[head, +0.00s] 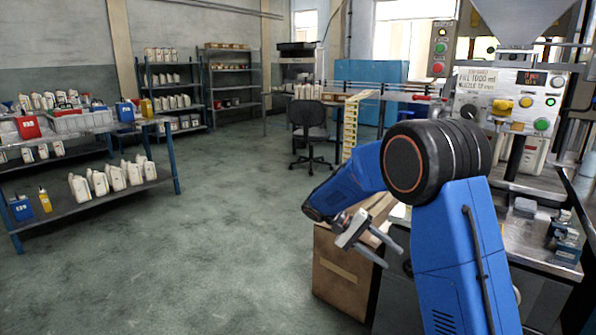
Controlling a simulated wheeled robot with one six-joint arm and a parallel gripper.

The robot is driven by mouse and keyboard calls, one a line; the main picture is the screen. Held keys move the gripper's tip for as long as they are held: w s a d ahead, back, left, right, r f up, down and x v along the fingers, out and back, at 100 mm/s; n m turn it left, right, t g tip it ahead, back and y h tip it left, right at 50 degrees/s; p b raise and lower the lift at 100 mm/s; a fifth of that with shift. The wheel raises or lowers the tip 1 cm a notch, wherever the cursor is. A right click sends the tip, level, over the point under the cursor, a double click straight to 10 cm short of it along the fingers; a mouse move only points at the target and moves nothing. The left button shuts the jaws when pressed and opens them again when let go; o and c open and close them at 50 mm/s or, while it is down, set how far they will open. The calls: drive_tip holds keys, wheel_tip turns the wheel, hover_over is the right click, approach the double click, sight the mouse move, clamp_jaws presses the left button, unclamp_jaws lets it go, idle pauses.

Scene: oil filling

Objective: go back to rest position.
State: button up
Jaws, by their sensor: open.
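My gripper (377,240) is at the end of my blue arm, near the middle of the head view. Its two grey fingers are spread apart and point down to the right, with nothing seen between them. It shows in front of a cardboard box (342,284) that stands beside the metal filling bench. Whether it touches the box cannot be told. My arm bends at a large dark joint and hides part of the bench and the box top.
The filling machine (505,95) with its buttons and hopper stands at right. A table (110,202) with white jugs is at left. A black chair (309,122) and shelves (175,85) are behind. The floor (190,260) at left centre is clear.

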drive_tip(key=s+d+r+n+t+y, duration=0.1)
drive_tip(key=s+d+r+y, duration=0.2)
drive_tip(key=s, duration=0.6)
drive_tip(key=s+d+r+t+y, duration=0.25)
drive_tip(key=s+r, duration=0.25)
drive_tip(key=s, duration=0.4)
drive_tip(key=s+a+n+t+y, duration=0.1)
drive_tip(key=s+t+y, duration=0.1)
drive_tip(key=s, duration=0.6)
drive_tip(key=s+a+f+n+t+y, duration=0.1)
drive_tip(key=s+a+t+y, duration=0.1)
drive_tip(key=s, duration=0.7)
drive_tip(key=shift+s+a+f+t+y, duration=0.15)
drive_tip(key=shift+a+f+t+y, duration=0.05)
drive_tip(key=shift+t+y, duration=0.65)
